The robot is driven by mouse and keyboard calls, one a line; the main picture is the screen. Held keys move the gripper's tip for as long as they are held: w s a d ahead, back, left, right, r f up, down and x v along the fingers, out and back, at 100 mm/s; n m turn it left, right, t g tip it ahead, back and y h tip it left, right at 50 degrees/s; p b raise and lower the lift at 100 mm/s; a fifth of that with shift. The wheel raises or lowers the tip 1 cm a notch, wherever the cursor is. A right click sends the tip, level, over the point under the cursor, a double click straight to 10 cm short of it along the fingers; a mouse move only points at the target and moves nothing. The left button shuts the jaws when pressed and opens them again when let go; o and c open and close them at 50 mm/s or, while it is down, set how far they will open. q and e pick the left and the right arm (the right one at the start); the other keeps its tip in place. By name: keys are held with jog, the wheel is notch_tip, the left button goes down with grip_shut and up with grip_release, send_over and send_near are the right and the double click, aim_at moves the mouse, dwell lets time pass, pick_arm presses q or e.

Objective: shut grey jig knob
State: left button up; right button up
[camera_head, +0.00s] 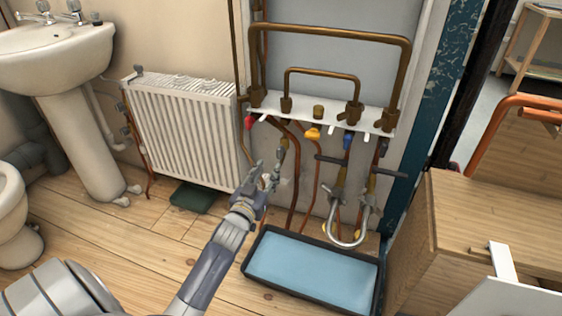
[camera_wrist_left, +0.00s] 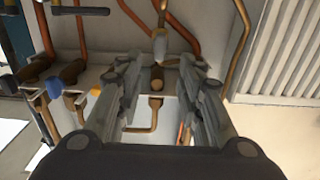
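The jig (camera_head: 330,113) is a white rail on the wall with copper pipes and coloured knobs. A small grey knob (camera_head: 284,143) sits on a brass valve hanging below its left part; a grey piece that looks like this knob shows in the left wrist view (camera_wrist_left: 160,45), just past my fingertips. My left gripper (camera_head: 264,173) is open, just below and left of that valve. In the left wrist view its two fingers (camera_wrist_left: 157,68) stand apart, with a brass fitting (camera_wrist_left: 157,82) seen in the gap. I cannot tell whether they touch anything. My right gripper is not in view.
Red (camera_head: 249,122), yellow (camera_head: 313,134) and blue (camera_head: 347,142) knobs sit along the jig. A silver U-shaped hose (camera_head: 345,242) hangs at right above a black-rimmed blue tray (camera_head: 315,272). A white radiator (camera_head: 185,130) stands left, a wooden cabinet (camera_head: 480,225) right.

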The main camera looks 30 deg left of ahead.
aim_at(278, 154)
pick_arm(q)
jog(key=b+x, duration=0.3)
jog(key=x, duration=0.5)
jog(key=shift+w+f, duration=0.1)
jog(key=shift+f, duration=0.05)
jog(key=shift+w, duration=0.5)
jog(key=shift+a, duration=0.1)
grip_shut()
